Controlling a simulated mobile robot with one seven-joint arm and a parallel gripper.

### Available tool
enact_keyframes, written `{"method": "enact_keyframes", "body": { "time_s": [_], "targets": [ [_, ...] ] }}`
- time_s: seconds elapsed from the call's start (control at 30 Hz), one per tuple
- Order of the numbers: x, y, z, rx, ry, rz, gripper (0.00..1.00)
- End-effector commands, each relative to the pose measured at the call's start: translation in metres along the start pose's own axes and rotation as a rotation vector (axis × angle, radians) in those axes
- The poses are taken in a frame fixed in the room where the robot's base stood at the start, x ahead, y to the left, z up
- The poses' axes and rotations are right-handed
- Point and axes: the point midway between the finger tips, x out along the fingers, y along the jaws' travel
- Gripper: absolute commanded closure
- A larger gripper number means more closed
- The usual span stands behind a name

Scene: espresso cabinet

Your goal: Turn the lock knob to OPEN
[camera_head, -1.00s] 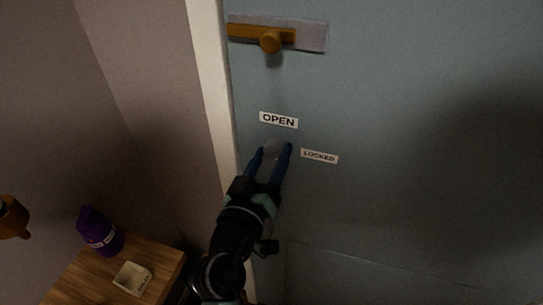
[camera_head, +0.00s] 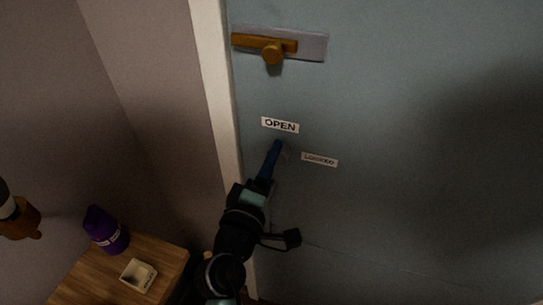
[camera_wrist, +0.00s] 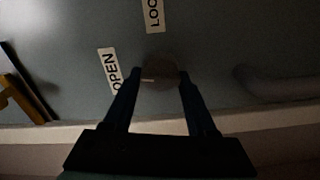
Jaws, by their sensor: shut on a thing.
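The round grey lock knob (camera_wrist: 161,72) is on the blue-grey door, between my gripper's (camera_wrist: 159,80) two fingers. A short pale mark on its face lies on the side toward the OPEN label (camera_wrist: 111,70). The LOCKED label (camera_wrist: 153,14), partly cut off, is at the top of the wrist view. In the head view my gripper (camera_head: 278,148) is turned so its fingers overlap, hiding most of the knob (camera_head: 285,156). The OPEN label (camera_head: 280,125) is above it and the LOCKED label (camera_head: 319,159) to its right. My gripper is shut on the knob.
A brass door handle (camera_head: 264,43) on a grey plate sits above. The pale door frame (camera_head: 213,90) runs close to the left of the knob. A wooden table (camera_head: 165,262) at lower left bears a purple bottle (camera_head: 105,230) and a small pale box (camera_head: 138,275).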

Motion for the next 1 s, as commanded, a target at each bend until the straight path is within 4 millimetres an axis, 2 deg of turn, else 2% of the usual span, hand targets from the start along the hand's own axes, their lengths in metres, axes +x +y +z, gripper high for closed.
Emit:
{"method": "enact_keyframes", "body": {
  "time_s": [0.4, 0.97, 1.0],
  "targets": [
    [-0.0001, -0.0005, -0.0003, -0.192, 0.001, 0.0, 0.98],
    [-0.0001, -0.0012, 0.0, -0.221, 0.0, 0.0, 0.98],
    [-0.0001, -0.0012, 0.0, -0.221, 0.0, 0.0, 0.37]
  ]
}}
